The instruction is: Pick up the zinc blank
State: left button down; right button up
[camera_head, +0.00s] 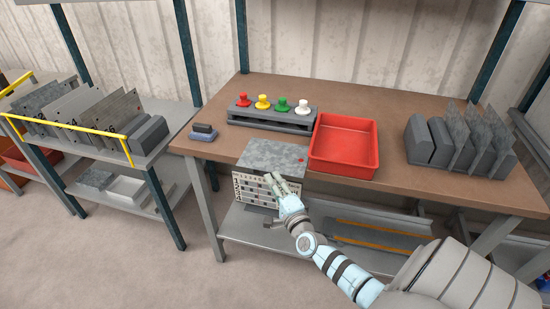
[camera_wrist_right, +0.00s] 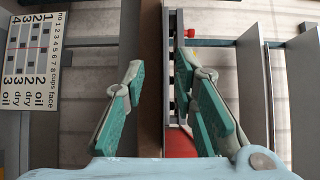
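The zinc blank (camera_head: 268,155) is a flat, mottled grey sheet with a red dot near its right corner. It lies at the front edge of the brown workbench, left of the red tray, and its front edge seems to reach the bench edge. My right gripper (camera_head: 281,181) is just in front of and below the sheet's front edge. In the right wrist view its two teal-padded fingers (camera_wrist_right: 161,75) are apart, with the bench edge seen between them and nothing clearly held. I cannot make out the blank for certain there. My left gripper is not in view.
The red tray (camera_head: 344,144), a block with coloured knobs (camera_head: 271,117) and a rack of upright sheets (camera_head: 462,143) stand on the workbench (camera_head: 218,158). A printed number board (camera_head: 254,193) hangs below the front edge. A sheet rack (camera_head: 75,116) stands left.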

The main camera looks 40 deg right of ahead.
aim_at(267, 170)
jog(key=b+x, duration=0.1)
jog(key=x, duration=0.5)
jog(key=shift+w+r+b, duration=0.1)
jog(key=shift+b, duration=0.25)
jog(key=shift+r, duration=0.1)
grip_shut()
